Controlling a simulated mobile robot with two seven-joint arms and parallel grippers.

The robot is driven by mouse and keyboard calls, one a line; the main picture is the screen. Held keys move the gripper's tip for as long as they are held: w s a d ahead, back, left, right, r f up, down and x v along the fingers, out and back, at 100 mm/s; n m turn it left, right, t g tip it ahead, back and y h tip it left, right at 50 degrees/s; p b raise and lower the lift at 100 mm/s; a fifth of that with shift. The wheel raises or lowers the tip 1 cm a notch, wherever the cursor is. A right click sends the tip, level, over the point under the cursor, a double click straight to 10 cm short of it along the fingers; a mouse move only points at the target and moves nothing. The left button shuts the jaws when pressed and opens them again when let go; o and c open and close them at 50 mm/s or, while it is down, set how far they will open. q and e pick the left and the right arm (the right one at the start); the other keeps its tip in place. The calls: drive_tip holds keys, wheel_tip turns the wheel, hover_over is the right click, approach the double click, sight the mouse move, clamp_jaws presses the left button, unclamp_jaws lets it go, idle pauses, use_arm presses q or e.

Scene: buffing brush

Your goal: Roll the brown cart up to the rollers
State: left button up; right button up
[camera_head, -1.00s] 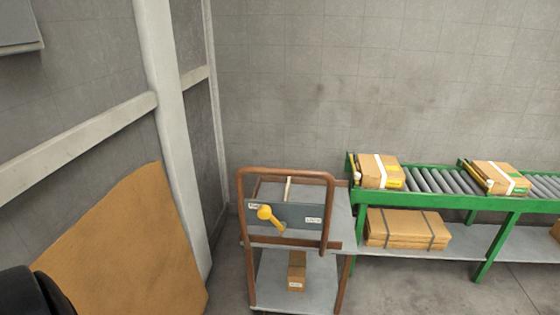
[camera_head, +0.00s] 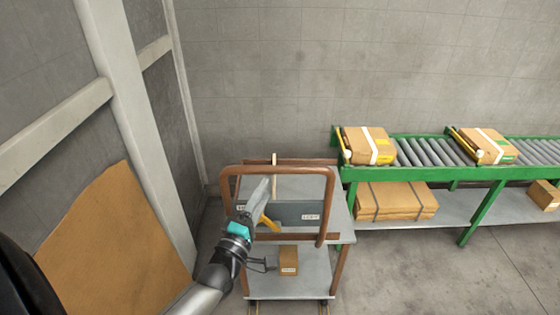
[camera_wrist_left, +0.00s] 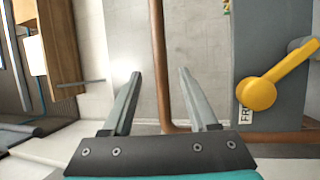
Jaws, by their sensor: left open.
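The brown cart (camera_head: 331,205) has a brown tube frame and grey shelves, and stands upright at the left end of the green roller conveyor (camera_head: 430,150). From this angle I cannot tell whether they touch. My left gripper (camera_head: 262,190) is open at the left part of the cart's upright push handle. In the left wrist view the brown handle tube (camera_wrist_left: 160,60) shows between the open fingers (camera_wrist_left: 160,74). The tube appears beyond the fingers, and I see no grip on it. My right gripper is out of view.
A grey case (camera_head: 295,214) with a yellow lever (camera_head: 268,224) lies on the cart's top, and a small carton (camera_head: 288,260) below. Cartons (camera_head: 369,146) sit on the conveyor. A brown board (camera_head: 105,240) leans at the left wall. Floor (camera_head: 410,270) at right is clear.

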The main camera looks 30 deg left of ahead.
sight(278, 167)
use_arm(q)
drive_tip(key=b+x, duration=0.1)
drive_tip(key=x, duration=0.8)
drive_tip(key=shift+w, duration=0.35)
drive_tip(key=shift+b+x, duration=0.3)
drive_tip(key=shift+x, duration=0.65)
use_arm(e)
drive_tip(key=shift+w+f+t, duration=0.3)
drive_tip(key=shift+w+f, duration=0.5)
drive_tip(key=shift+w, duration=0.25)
use_arm(q)
drive_tip(key=c, duration=0.9)
clamp_jaws()
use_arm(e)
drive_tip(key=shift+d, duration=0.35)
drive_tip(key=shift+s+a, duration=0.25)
